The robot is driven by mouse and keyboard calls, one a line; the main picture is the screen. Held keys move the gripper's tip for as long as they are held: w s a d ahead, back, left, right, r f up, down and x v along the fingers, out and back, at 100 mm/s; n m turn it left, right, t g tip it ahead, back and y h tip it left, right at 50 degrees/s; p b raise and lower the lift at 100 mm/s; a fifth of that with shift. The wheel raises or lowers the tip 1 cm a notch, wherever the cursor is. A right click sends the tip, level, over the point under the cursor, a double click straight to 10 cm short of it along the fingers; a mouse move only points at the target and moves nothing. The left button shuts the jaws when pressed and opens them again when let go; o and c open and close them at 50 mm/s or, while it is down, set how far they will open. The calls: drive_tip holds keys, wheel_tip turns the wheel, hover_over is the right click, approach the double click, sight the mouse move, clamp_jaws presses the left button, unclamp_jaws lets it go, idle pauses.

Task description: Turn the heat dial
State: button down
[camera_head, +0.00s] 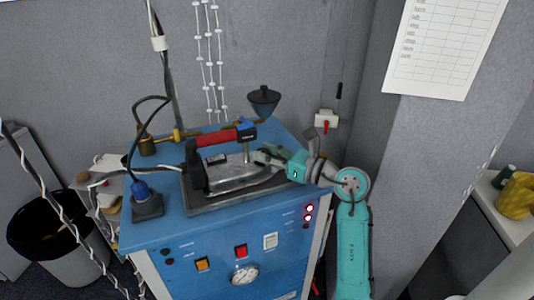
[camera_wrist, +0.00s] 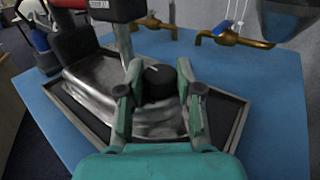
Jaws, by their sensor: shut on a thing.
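The heat dial (camera_wrist: 158,80) is a black round knob with a white mark on top, on the body of a metal iron (camera_wrist: 92,80). In the wrist view my gripper (camera_wrist: 158,72) has a green finger on either side of the dial and is shut on it. In the head view my gripper (camera_head: 262,158) reaches in from the right to the iron (camera_head: 232,178), and its fingers hide the dial there. The iron has a red and black handle (camera_head: 222,137) and rests on a dark tray (camera_head: 205,206) on the blue machine top.
The blue machine (camera_head: 150,232) has buttons, lights and a gauge (camera_head: 245,275) on its front. Brass taps (camera_wrist: 232,40) and a dark funnel (camera_head: 264,98) stand behind the iron. A cable (camera_head: 120,176) runs to the iron from the left. A wall corner is close on the right.

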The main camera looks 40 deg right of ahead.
drive_tip(key=shift+a+m+t+h, duration=0.15)
drive_tip(key=shift+m+h, duration=0.4)
drive_tip(key=shift+h, duration=0.3)
drive_tip(key=shift+a+m+t+h, duration=0.15)
drive_tip(key=shift+m+h, duration=0.4)
drive_tip(key=shift+h, duration=0.3)
drive_tip(key=shift+m+h, duration=1.5)
drive_tip(key=shift+h, duration=1.2)
drive_tip(key=c, duration=0.7)
unclamp_jaws()
drive_tip(key=shift+c, duration=0.2)
